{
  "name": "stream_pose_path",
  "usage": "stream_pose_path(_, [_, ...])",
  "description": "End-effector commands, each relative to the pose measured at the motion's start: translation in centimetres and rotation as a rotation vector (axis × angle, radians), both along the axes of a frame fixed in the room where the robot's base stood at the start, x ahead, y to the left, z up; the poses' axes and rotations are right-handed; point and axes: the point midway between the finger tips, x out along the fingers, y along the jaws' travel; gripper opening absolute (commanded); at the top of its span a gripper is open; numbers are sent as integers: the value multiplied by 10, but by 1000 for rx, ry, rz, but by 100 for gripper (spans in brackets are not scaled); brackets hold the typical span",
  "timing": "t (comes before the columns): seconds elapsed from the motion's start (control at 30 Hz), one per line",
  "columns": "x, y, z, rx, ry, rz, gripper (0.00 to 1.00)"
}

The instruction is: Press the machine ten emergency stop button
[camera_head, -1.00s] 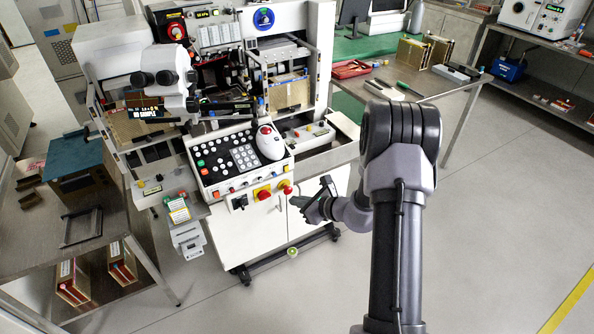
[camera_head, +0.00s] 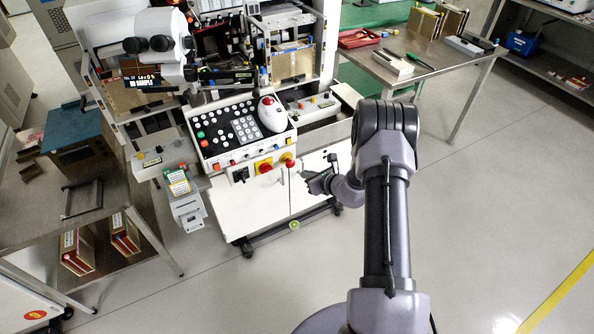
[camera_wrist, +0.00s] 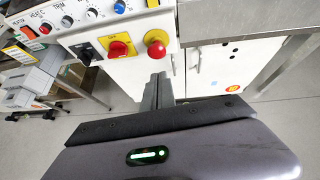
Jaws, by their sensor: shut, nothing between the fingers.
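The emergency stop button (camera_head: 289,163) is a red mushroom head on a yellow collar, at the lower right of the machine's front panel. It also shows in the wrist view (camera_wrist: 156,47), unobstructed, just above the fingertips. My gripper (camera_head: 307,174) is to the right of and slightly below the button in the head view. In the wrist view its fingers (camera_wrist: 158,80) are together, empty, and point toward the panel below the button. A gap seems to remain between fingertips and button. No machine number is readable.
A red rotary switch on a yellow plate (camera_head: 264,167) sits directly left of the button. A black switch (camera_head: 240,175) is further left. The white cabinet doors (camera_head: 268,205) are below. Open floor (camera_head: 480,200) lies to the right, with a side table (camera_head: 440,75) behind.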

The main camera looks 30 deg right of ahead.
Motion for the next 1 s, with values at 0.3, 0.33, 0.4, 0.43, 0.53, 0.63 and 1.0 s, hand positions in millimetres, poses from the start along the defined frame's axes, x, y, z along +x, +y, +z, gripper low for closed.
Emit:
stream_pose_path(0.3, [52, 9, -19, 0, 0, 1, 0])
stream_pose_path(0.33, [55, 9, -19, -1, 0, 2, 0])
stream_pose_path(0.4, [59, 10, -19, 0, 1, 1, 0])
stream_pose_path(0.43, [61, 10, -19, 0, 1, 1, 0])
stream_pose_path(0.53, [63, 10, -18, 0, 1, 0, 0])
stream_pose_path(0.63, [63, 10, -17, 0, 1, 0, 0])
stream_pose_path(1.0, [72, 10, -19, -1, 0, 2, 0])
